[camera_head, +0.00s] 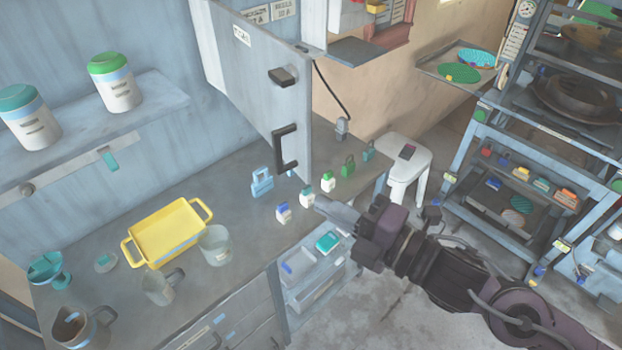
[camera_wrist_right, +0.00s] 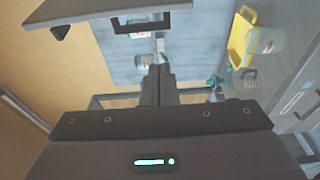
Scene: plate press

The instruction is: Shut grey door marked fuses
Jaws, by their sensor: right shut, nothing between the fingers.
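The grey door (camera_head: 255,90) stands open, swung out over the workbench. A small label (camera_head: 242,36) sits near its top; its print is too blurred to read surely. The door has a dark latch (camera_head: 283,76) and a black bar handle (camera_head: 285,148) near its lower edge. In the right wrist view the door (camera_wrist_right: 85,12) is at the top left, with the handle (camera_wrist_right: 145,22) beyond my fingers. My right gripper (camera_head: 325,205) is shut and empty, below and right of the handle, apart from it. It also shows in the right wrist view (camera_wrist_right: 158,75). My left gripper is out of view.
Several small padlocks and bottles (camera_head: 306,196) stand on the workbench (camera_head: 225,175) below the door. A yellow tray (camera_head: 168,232) and jugs stand to the left. A white stool (camera_head: 405,165) and a rack (camera_head: 540,130) are at the right.

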